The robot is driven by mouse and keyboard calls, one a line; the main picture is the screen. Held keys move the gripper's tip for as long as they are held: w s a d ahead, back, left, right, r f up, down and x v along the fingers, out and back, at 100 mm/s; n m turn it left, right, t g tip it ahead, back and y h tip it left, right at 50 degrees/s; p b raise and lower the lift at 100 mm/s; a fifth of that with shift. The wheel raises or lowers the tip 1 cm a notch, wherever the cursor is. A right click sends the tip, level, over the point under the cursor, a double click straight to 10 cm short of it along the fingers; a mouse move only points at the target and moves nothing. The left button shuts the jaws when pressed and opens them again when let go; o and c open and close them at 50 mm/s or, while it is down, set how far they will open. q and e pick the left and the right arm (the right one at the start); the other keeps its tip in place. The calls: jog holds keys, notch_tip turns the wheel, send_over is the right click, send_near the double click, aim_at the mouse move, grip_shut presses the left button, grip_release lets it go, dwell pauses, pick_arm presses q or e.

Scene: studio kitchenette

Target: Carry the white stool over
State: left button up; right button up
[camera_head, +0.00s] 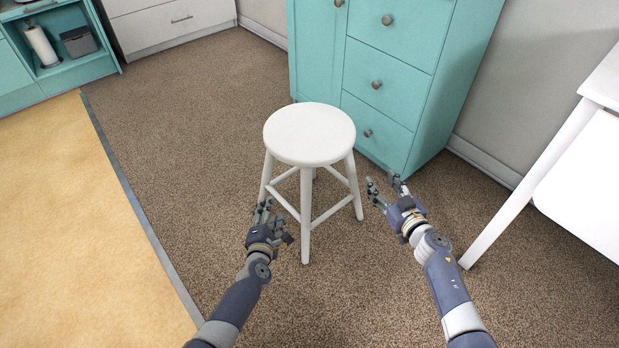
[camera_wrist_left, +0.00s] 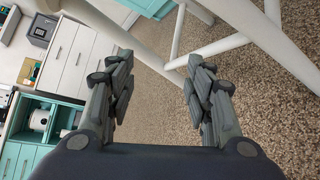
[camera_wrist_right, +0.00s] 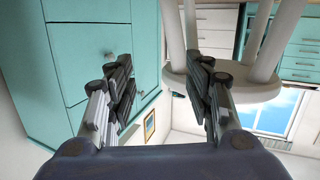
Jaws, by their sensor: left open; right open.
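The white stool (camera_head: 310,134) stands upright on the carpet in the middle of the head view, with a round seat, splayed legs and crossbars. My left gripper (camera_head: 263,210) is open and empty at the stool's front left, below seat height in the picture. Its fingers point toward a white leg (camera_wrist_left: 150,60) in the left wrist view. My right gripper (camera_head: 384,184) is open and empty to the right of the stool, apart from the right leg. In the right wrist view the stool's seat (camera_wrist_right: 225,85) and legs show upside down beyond the fingers.
A teal cabinet with drawers (camera_head: 385,75) stands close behind the stool. A white table (camera_head: 530,175) is at the right, its leg near my right arm. A yellow floor area (camera_head: 80,220) lies at the left. Carpet (camera_head: 180,120) is clear left of the stool.

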aim_at(270, 171)
pick_arm(q)
jog(key=w+a+f+n+t+y+b, duration=0.1)
jog(key=w+a+n+t+y+b, duration=0.1)
jog(key=w+n+b, duration=0.7)
jog(key=n+y+b, duration=0.1)
jog(key=n+b, duration=0.2)
jog(key=b, duration=0.4)
jog(key=shift+f+n+t+y+b, duration=0.25)
jog(key=shift+n+t+y+b, duration=0.05)
jog(key=shift+t+y+b, duration=0.1)
pick_arm(e)
jog(key=w+a+n+y, duration=0.3)
jog(key=w+y, duration=0.1)
jog(key=w, duration=0.1)
jog(key=shift+w+a+n, duration=0.3)
jog(key=shift+a+n, duration=0.1)
pick_arm(q)
jog(key=shift+w, duration=0.1)
pick_arm(e)
jog(key=shift+a, duration=0.1)
